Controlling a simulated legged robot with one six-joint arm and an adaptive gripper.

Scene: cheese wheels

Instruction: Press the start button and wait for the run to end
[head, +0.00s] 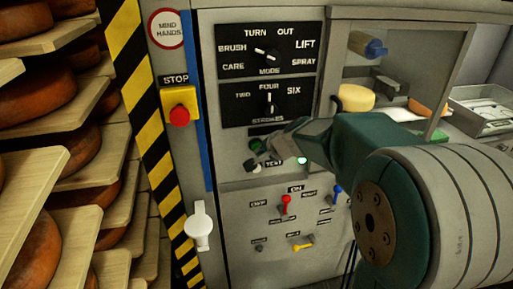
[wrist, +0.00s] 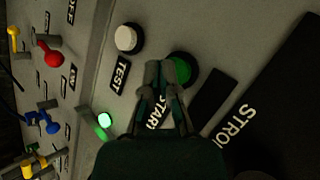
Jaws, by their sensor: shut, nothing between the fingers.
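The green start button (wrist: 184,69) is on the grey control panel (wrist: 225,38), with its START label partly hidden behind my fingers in the wrist view. In the head view the green button (head: 256,145) shows just beyond my fingertips. My gripper (wrist: 160,70) is shut and empty, its tips overlapping the left edge of the button in the wrist view. I cannot tell whether the tips touch the button. A white test button (wrist: 128,38) is beside it. A small green lamp (wrist: 104,120) glows; it also shows beside my arm (head: 302,160).
A red stop button (head: 179,116) on a yellow box is left of the panel. Mode (head: 268,53) and strokes (head: 270,101) knobs are above. Coloured toggles, including a red one (head: 286,204), are below. Shelves of cheese wheels (head: 40,100) stand at left.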

